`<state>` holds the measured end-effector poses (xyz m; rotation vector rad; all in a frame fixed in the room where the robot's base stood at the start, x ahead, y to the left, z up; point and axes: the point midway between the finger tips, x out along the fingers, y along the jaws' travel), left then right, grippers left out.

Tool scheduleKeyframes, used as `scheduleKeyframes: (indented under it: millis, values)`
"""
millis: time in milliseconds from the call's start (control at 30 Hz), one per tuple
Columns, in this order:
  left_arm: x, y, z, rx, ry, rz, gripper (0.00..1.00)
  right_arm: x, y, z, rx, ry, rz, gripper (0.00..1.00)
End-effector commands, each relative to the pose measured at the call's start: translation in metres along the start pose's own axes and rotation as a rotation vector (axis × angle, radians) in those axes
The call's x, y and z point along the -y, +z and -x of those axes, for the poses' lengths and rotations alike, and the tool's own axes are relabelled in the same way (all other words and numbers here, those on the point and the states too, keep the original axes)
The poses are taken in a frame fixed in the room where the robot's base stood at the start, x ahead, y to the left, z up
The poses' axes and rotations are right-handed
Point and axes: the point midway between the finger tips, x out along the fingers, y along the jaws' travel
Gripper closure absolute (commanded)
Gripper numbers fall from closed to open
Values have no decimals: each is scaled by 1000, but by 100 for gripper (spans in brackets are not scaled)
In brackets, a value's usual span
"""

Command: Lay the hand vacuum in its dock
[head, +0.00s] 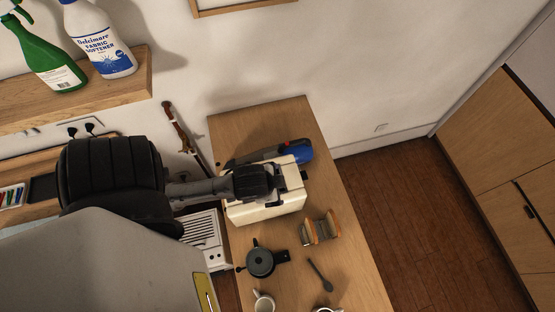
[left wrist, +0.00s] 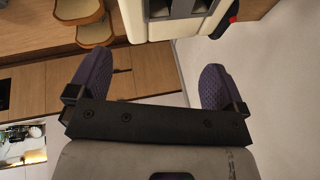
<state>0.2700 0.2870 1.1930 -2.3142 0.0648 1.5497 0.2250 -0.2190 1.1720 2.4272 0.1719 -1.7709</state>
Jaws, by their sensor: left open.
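The hand vacuum (head: 296,152), blue with a dark grey body and a red detail, lies at the back of the wooden counter behind a cream toaster-like box (head: 262,210). A small red and black part at the top of the left wrist view (left wrist: 233,17) may belong to it. My left gripper (head: 290,182) is above the cream box, in front of the vacuum. In the left wrist view its two purple pads (left wrist: 155,82) are wide apart with nothing between them. I cannot make out the dock for certain. My right gripper is not in view.
A wooden-sided holder (head: 322,229), a dark pot (head: 260,262), a dark spoon (head: 320,275) and a white mug (head: 264,302) stand or lie on the counter (head: 360,285). A shelf (head: 110,100) holds a green spray bottle (head: 45,55) and a softener bottle (head: 100,42).

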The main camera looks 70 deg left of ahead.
Motion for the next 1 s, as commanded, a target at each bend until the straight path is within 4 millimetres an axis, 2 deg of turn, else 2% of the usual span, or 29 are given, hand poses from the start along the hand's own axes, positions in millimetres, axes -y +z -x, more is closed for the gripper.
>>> scheduleKeyframes:
  millis: [33, 167, 300, 400, 500, 600, 733, 1000]
  values:
    - [14, 3, -16, 6, -43, -25, 3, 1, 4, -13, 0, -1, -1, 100]
    - [62, 8, -49, 45, -144, -86, 3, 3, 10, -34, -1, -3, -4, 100]
    - [128, 16, -90, 132, -194, -130, 3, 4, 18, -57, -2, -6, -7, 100]
    - [178, 22, -111, 202, -176, -129, 3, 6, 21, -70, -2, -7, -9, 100]
    - [227, 27, -123, 268, -107, -115, 3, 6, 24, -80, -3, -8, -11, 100]
    - [258, 30, -124, 301, 7, -92, 3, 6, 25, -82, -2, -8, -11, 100]
    - [276, 33, -122, 293, 179, -54, 3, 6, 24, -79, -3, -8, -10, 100]
    - [261, 30, -126, 138, 525, -18, 3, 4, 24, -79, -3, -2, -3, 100]
